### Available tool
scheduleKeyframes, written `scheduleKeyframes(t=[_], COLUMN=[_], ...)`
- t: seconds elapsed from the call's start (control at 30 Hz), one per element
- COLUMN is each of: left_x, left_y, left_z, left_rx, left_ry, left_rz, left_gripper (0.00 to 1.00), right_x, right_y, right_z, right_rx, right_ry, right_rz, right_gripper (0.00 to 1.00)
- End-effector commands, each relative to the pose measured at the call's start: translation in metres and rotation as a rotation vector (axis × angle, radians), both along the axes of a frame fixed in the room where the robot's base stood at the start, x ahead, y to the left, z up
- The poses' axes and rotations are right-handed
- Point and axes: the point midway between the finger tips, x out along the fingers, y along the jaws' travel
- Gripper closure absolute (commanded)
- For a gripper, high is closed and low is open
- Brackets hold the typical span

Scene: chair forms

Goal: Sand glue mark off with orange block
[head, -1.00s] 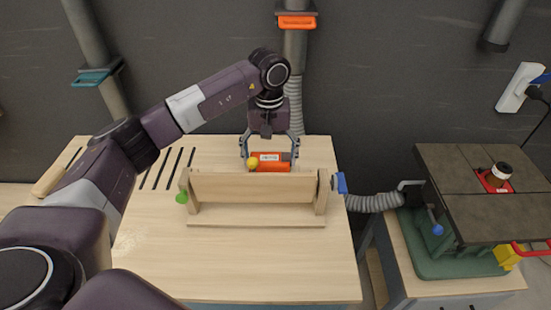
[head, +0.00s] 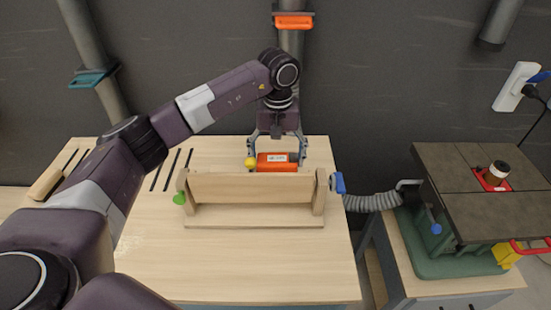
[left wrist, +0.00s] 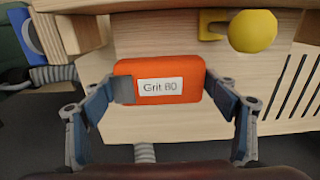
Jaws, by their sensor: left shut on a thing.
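The orange block (head: 278,163), labelled "Grit 80", is held in my left gripper (head: 277,155) behind the upright board of the wooden form (head: 255,188). In the left wrist view the block (left wrist: 158,80) sits between both fingers of the left gripper (left wrist: 172,93), which are shut on its ends. The board hides the block's lower edge in the head view, and I cannot tell whether the block touches the wood. I cannot make out a glue mark in either view. My right gripper is not in view.
The form has a yellow knob (head: 251,162), a green knob (head: 179,198) and a blue knob (head: 338,183). It stands on a pale wooden bench (head: 240,265), clear in front. A machine with a dark table (head: 465,200) and a grey hose (head: 372,203) are on the right.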

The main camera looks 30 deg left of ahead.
Motion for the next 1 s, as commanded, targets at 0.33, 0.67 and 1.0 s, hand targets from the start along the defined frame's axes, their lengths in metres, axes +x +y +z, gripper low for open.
scheduleKeyframes(t=[0.33, 0.67, 1.0], left_x=[0.000, 0.000, 0.000], left_y=[0.000, 0.000, 0.000], left_z=[0.027, 0.061, 0.090], left_rx=[-0.001, 0.000, 0.000], left_ry=[0.000, 0.000, 0.000], left_rz=[-0.001, 0.000, 0.001], left_gripper=[0.40, 0.40, 0.40], right_x=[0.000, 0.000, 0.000], right_y=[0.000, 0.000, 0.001], right_z=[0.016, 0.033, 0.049], right_rx=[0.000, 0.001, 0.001], right_ry=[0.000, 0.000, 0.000], right_rz=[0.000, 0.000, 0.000], right_gripper=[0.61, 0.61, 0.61])
